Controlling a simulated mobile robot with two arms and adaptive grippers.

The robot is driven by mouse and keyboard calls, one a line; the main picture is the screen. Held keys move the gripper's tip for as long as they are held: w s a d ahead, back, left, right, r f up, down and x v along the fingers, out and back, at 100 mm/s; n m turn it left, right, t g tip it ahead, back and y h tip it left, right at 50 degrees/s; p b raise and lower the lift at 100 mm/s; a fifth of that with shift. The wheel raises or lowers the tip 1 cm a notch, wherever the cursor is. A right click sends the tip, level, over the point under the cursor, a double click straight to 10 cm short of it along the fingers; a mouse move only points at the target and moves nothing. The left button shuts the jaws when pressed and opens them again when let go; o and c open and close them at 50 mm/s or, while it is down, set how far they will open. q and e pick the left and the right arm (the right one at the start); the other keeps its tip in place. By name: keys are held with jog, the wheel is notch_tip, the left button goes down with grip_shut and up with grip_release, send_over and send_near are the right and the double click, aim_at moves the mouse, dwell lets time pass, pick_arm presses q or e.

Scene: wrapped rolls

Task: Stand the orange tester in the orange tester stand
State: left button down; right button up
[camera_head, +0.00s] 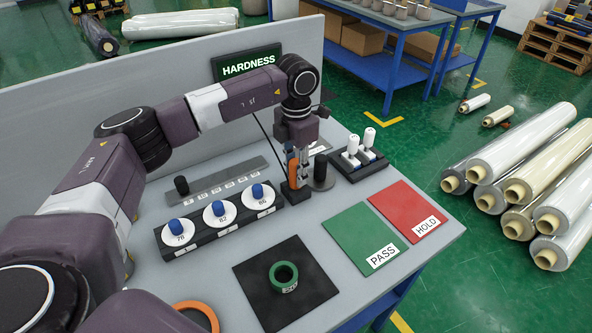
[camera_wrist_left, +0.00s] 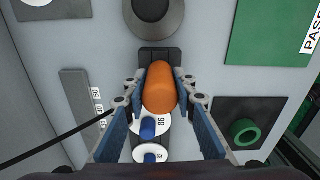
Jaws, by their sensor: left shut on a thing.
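The orange tester (camera_head: 292,170) is upright in my left gripper (camera_head: 299,168), whose fingers close on its sides. In the left wrist view the tester (camera_wrist_left: 160,88) shows end-on between the two blue-padded fingers (camera_wrist_left: 160,100). A small black block (camera_head: 297,194), which looks like the tester stand, is directly below it. In the wrist view part of this dark block (camera_wrist_left: 160,54) shows past the tester. Whether the tester touches the stand or sits in it is hidden. My right gripper is not in view.
A black rack (camera_head: 222,232) with three numbered white discs and blue knobs lies to the left. A grey round base (camera_head: 321,181) with a black cylinder stands close right. Beyond is a holder (camera_head: 358,166) with white-topped tools. Green PASS (camera_head: 358,232) and red HOLD (camera_head: 408,208) mats lie right.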

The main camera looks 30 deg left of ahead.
pick_arm(q)
jog(key=c, duration=1.5)
grip_release()
notch_tip(320, 180, up, 12)
